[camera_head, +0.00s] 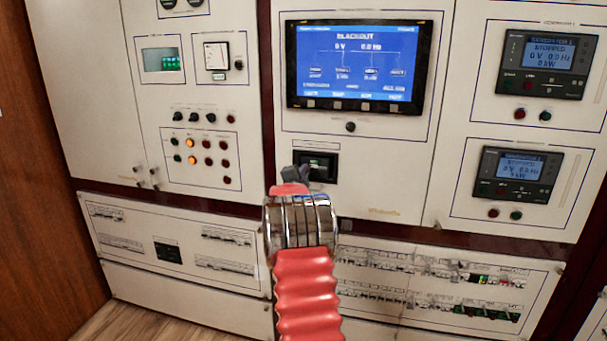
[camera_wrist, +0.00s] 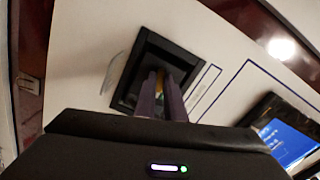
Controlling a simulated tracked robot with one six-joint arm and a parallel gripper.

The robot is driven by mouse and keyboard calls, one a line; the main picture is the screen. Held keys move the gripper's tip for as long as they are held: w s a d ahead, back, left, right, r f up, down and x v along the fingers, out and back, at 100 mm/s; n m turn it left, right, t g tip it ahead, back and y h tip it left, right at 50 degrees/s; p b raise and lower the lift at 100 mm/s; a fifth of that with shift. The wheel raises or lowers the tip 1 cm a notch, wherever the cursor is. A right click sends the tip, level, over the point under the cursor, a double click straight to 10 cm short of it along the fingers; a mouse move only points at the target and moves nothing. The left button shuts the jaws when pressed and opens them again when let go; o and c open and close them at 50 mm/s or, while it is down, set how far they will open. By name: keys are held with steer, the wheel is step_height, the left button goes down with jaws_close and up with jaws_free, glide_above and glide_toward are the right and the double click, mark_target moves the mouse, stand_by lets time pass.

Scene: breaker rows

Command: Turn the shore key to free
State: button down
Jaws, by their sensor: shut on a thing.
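A square black recessed housing (camera_wrist: 128,90) is set in the white panel in the wrist view. It also shows in the head view (camera_head: 327,165), below the blue screen. My gripper (camera_wrist: 162,85) reaches into this housing with its two dark fingers close together, shut on the shore key (camera_wrist: 159,77). Only a small yellowish sliver of the key shows between the fingers. In the head view my gripper (camera_head: 295,174) is at the left side of the housing, and my arm hides what lies below it. The key's angle and any free marking cannot be read.
The blue screen (camera_head: 354,66) above the housing reads BLACKOUT, with 0 V and 0.0 Hz. Knobs and lamps (camera_head: 206,146) are at the left, two of them lit orange. Two controller displays (camera_head: 521,167) are at the right. Breaker rows (camera_head: 430,285) run along the lower panels.

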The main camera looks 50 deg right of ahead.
steer(key=n, duration=1.4)
steer(key=shift+s+d+f, duration=0.15)
steer(key=shift+s+f, duration=0.05)
steer(key=shift+f, duration=0.1)
steer(key=c, duration=1.8)
jaws_free()
steer(key=shift+w+r, duration=0.1)
steer(key=shift+c, duration=0.2)
steer(key=shift+r, duration=0.1)
steer(key=v, duration=1.4)
